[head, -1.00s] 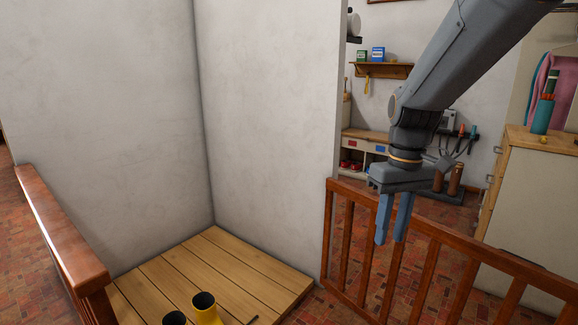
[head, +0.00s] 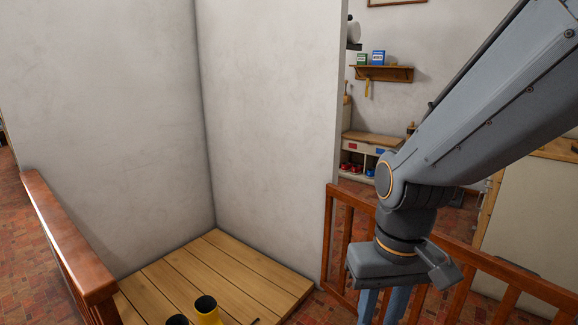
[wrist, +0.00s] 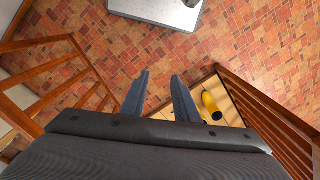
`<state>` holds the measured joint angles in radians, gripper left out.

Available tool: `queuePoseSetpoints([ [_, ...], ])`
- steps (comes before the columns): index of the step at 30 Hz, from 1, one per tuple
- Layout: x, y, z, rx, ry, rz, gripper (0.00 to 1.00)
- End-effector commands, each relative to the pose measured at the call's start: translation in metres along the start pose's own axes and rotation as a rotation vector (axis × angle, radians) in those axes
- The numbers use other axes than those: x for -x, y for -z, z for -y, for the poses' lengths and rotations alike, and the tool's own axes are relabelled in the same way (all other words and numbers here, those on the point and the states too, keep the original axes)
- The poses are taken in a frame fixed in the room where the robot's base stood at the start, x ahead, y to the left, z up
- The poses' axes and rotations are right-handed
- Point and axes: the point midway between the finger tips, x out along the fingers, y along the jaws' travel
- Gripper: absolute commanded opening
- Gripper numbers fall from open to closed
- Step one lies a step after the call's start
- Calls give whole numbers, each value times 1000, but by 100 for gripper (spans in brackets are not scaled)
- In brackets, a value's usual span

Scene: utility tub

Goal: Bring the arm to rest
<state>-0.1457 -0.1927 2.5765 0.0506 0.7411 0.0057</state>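My gripper (head: 382,305) hangs pointing down at the right of the head view, in front of the wooden railing, with its fingertips cut off by the lower edge. In the wrist view my gripper (wrist: 160,82) shows two blue-grey fingers apart, with only tiled floor seen between them. It holds nothing. My arm reaches in from the upper right of the head view.
A wooden railing (head: 345,240) stands close behind the gripper, and another rail (head: 70,235) is at left. A slatted platform (head: 240,265) bears yellow boots (head: 207,308). White walls (head: 270,130) rise behind it. A shelf (head: 385,73) hangs at the back.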

Motion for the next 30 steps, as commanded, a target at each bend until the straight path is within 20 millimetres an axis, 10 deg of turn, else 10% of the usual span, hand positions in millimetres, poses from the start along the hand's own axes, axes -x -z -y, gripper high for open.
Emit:
queuePoseSetpoints([
  [15,50,-10,-39,-98,-28,8,28],
  [30,51,-10,-45,-110,-32,6,28],
])
